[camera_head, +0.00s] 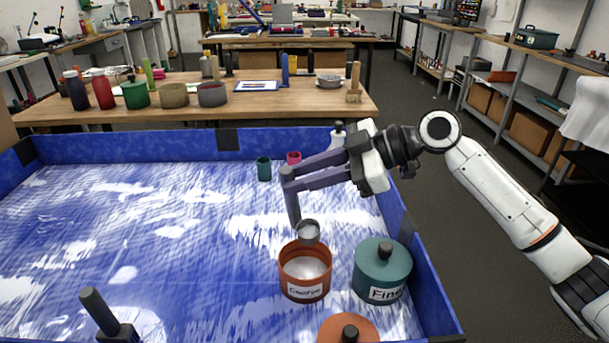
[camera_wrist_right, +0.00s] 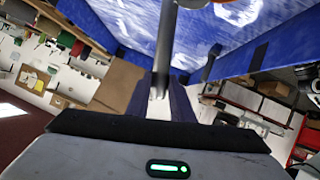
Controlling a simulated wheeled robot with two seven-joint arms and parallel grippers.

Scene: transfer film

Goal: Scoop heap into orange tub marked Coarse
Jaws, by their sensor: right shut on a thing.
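My right gripper (camera_head: 290,176) is shut on the grey handle of a scoop (camera_head: 292,208). The handle also shows in the right wrist view (camera_wrist_right: 166,45). The scoop's round cup (camera_head: 309,233) is just above the far rim of the orange tub (camera_head: 305,289), which is marked Coarse. It looks tilted; whether it touches the rim is unclear. The tub is open, with pale grains (camera_head: 304,267) inside. White material lies in streaks and patches (camera_head: 124,274) over the blue tray floor, with a broad patch (camera_head: 255,224) behind the tub. My left gripper is not in view.
A lidded teal tub (camera_head: 382,275) marked Fine stands right of the orange tub. An orange lid (camera_head: 348,329) lies in front. A dark-handled tool (camera_head: 100,312) stands front left. Green (camera_head: 264,169) and pink (camera_head: 293,157) cups stand near the blue tray's back wall (camera_head: 180,147).

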